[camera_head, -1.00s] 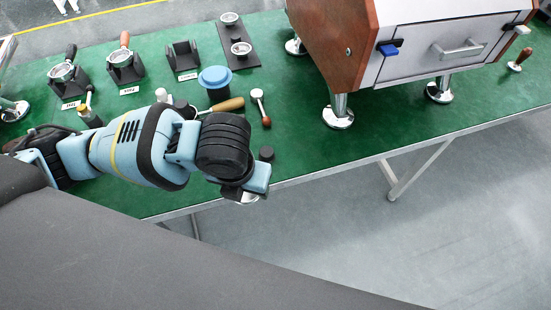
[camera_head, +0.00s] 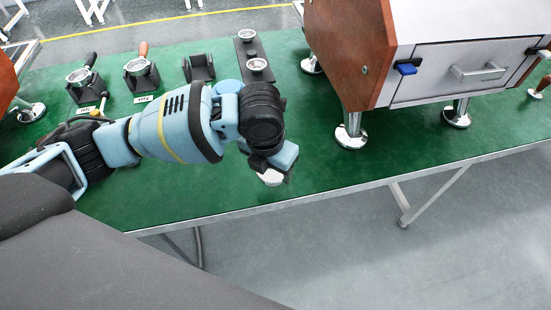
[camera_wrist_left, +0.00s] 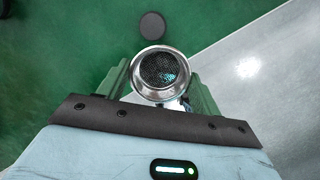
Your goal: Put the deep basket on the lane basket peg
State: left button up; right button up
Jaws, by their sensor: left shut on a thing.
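My left gripper (camera_head: 270,168) is shut on a shiny metal basket (camera_head: 271,178), held over the front edge of the green table. In the left wrist view, the basket (camera_wrist_left: 160,72) sits upright between the two fingers, its perforated inside facing the camera. A narrow dark board (camera_head: 244,52) lies at the back of the table with two metal baskets on it, a far one (camera_head: 247,35) and a near one (camera_head: 256,65). No bare peg can be made out clearly. My right gripper is not in view.
The espresso machine (camera_head: 430,60) stands on metal legs at the right. Two portafilters rest in holders (camera_head: 82,88) (camera_head: 142,76) at the left, beside an empty holder (camera_head: 198,68). A dark disc (camera_wrist_left: 152,25) lies on the table.

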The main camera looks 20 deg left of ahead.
pick_arm(q)
jog(key=w, duration=0.4)
jog(key=shift+a+f, duration=0.2)
jog(key=shift+a, duration=0.2)
jog(key=shift+w+a, duration=0.1)
jog(key=shift+w, duration=0.25)
jog(key=shift+w+f+b, duration=0.2)
jog(key=shift+f+b, duration=0.05)
jog(key=shift+b, duration=0.05)
notch_tip(320, 180, down, 3)
jog(key=shift+r, duration=0.15)
jog(key=shift+f, duration=0.2)
jog(key=shift+f, duration=0.1)
jog(key=o, duration=1)
jog(key=shift+c, duration=0.2)
